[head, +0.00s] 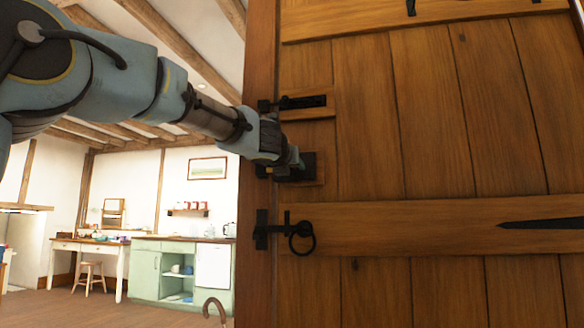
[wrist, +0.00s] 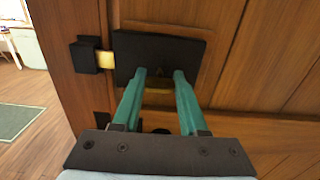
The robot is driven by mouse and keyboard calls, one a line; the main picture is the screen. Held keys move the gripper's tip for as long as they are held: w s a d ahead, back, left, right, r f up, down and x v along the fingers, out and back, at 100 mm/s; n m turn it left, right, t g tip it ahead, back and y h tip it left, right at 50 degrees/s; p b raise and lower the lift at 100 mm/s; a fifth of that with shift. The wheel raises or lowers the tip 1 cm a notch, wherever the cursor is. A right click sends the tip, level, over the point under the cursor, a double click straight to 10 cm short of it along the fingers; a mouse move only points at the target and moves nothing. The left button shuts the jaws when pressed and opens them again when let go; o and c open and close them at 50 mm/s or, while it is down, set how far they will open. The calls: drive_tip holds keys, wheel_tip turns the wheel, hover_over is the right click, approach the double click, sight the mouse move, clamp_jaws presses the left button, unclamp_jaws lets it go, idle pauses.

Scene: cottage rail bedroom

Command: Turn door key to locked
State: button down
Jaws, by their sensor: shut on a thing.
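The wooden door (head: 440,110) fills the right of the head view. A black lock case (head: 310,166) is on its left edge, partly hidden by my gripper (head: 290,158). In the wrist view the lock case (wrist: 195,55) shows as a dark plate. A brass bolt (wrist: 106,60) spans from it to a black keeper (wrist: 84,56) on the frame. My gripper (wrist: 160,76) has its two teal fingers at the plate, shut on the door key.
Above the lock is a black slide bolt (head: 303,101); below it hangs a black ring handle (head: 302,237). The door frame post (head: 258,60) stands just left. Beyond are a green cabinet (head: 150,270), a table and a stool. A curved cane handle (head: 213,306) shows low down.

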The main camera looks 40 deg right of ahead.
drive_tip(key=shift+f, duration=0.1)
drive_tip(key=shift+c, duration=2.2)
unclamp_jaws()
drive_tip(key=b+v, duration=0.1)
drive_tip(key=v, duration=0.9)
drive_tip(key=shift+s+a+b, duration=0.15)
drive_tip(key=shift+a+b, duration=0.2)
drive_tip(key=shift+b, duration=0.05)
